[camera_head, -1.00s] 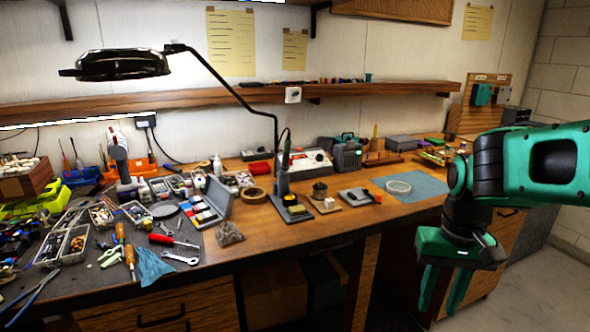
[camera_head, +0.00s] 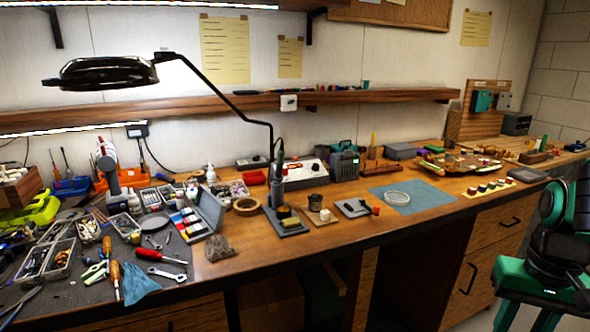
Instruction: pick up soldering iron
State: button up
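What looks like the soldering iron (camera_head: 280,150) stands upright in a grey holder (camera_head: 277,186) on the workbench, near the middle of the view. The holder is on a dark base (camera_head: 290,228) with a yellowish pad. The iron's lower part is hidden in the holder, and the lamp arm passes close by it. My gripper (camera_head: 528,318) is at the lower right corner, in front of the bench and far from the iron. Its fingers point down and are apart, with nothing seen between them. Their tips are cut off by the frame edge.
A black desk lamp (camera_head: 100,73) arches over the bench. A case of coloured items (camera_head: 207,212) and a roll of tape (camera_head: 247,204) stand left of the holder. A small dark pot (camera_head: 315,203) and a blue mat (camera_head: 425,196) are to the right. Tools crowd the left side.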

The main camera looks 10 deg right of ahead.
aim_at(278, 177)
jog(key=z, duration=0.05)
jog(key=i, duration=1)
jog(key=u, duration=0.05)
